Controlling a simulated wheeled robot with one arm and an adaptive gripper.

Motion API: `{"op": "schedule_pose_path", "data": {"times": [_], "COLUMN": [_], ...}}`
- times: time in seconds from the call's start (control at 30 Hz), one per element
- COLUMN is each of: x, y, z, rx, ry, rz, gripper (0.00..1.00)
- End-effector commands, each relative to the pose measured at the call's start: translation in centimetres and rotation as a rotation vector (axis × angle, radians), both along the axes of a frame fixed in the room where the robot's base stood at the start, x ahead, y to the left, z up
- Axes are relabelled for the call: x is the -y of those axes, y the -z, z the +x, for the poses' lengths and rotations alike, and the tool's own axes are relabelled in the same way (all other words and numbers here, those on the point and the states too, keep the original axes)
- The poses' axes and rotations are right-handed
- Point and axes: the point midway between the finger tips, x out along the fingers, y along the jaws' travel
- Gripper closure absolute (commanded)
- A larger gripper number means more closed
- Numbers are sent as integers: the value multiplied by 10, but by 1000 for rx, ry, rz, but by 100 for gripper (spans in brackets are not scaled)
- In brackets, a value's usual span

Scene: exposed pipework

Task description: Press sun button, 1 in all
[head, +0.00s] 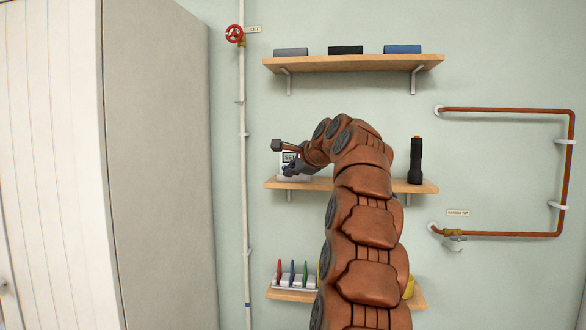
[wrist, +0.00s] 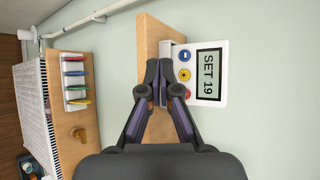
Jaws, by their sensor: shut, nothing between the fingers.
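A white control box (wrist: 222,73) stands on the middle wooden shelf (wrist: 148,38). Its display (wrist: 209,74) reads "SET 19". Beside the display is a row of round buttons: a blue one (wrist: 185,55), a yellow one (wrist: 184,75) and a red one (wrist: 187,93). The yellow one has a darker centre that looks like a sun, but it is small. In the head view the box (head: 287,157) is partly hidden by my gripper (head: 291,168). In the wrist view my gripper (wrist: 161,82) is shut and empty, its tips beside the buttons; contact cannot be told.
A black flashlight (head: 415,160) stands at the shelf's right end. The top shelf (head: 350,64) holds several flat boxes. The lower shelf (head: 290,295) holds coloured items in a white rack. A white pipe with a red valve (head: 235,34) runs left; a large cabinet (head: 160,160) stands further left.

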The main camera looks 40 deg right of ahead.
Motion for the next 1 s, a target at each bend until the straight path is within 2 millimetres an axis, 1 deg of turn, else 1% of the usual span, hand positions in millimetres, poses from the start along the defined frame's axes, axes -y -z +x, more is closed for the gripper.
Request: {"op": "schedule_pose_path", "data": {"times": [0.1, 0.4, 1.0], "x": [9, 24, 25], "y": [-5, -1, 0], "z": [7, 17, 18], "rx": [0, -1, -1], "ry": [-2, -2, -2], "rz": [1, 1, 0], "gripper": [100, 100, 100]}}
